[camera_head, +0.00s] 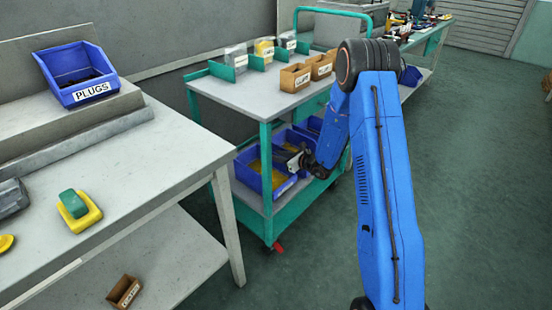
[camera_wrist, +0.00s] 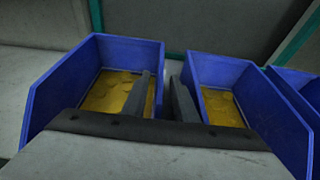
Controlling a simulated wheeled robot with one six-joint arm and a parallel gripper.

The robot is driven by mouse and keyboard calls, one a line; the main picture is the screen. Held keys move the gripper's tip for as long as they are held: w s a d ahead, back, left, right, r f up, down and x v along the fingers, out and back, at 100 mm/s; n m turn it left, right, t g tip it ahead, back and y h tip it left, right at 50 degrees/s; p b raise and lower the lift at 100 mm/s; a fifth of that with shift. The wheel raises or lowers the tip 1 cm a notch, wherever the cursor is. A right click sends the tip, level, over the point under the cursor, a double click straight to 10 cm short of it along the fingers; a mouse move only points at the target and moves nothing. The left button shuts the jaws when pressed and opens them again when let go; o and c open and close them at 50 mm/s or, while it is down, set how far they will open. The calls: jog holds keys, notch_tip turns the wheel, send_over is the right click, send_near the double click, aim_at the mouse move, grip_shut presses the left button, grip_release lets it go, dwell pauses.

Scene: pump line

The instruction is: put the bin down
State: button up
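Two blue bins with yellow contents stand side by side on the cart's lower shelf. The left bin (camera_head: 249,172) fills the left of the wrist view (camera_wrist: 60,92), and the right bin (camera_wrist: 285,120) is beside it across a narrow gap. My gripper (camera_head: 300,160) reaches in over the shelf. In the wrist view its fingers (camera_wrist: 160,78) straddle the left bin's right wall, one inside that bin and one in the gap. They look apart, with space beside the wall. The left bin appears upright on the shelf; its underside is hidden.
The green cart (camera_head: 265,190) has an upper shelf with small brown boxes (camera_head: 295,78) close above my arm. Another blue bin (camera_wrist: 305,85) is at the far right. A grey workbench (camera_head: 150,160) with a PLUGS bin (camera_head: 75,75) stands left. The floor (camera_head: 480,170) at right is clear.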

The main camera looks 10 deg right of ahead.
jog(key=v, duration=1)
jog(key=shift+s+d+r, duration=0.1)
jog(key=shift+s+d, duration=0.1)
jog(key=shift+s, duration=0.15)
jog(key=shift+d, duration=0.1)
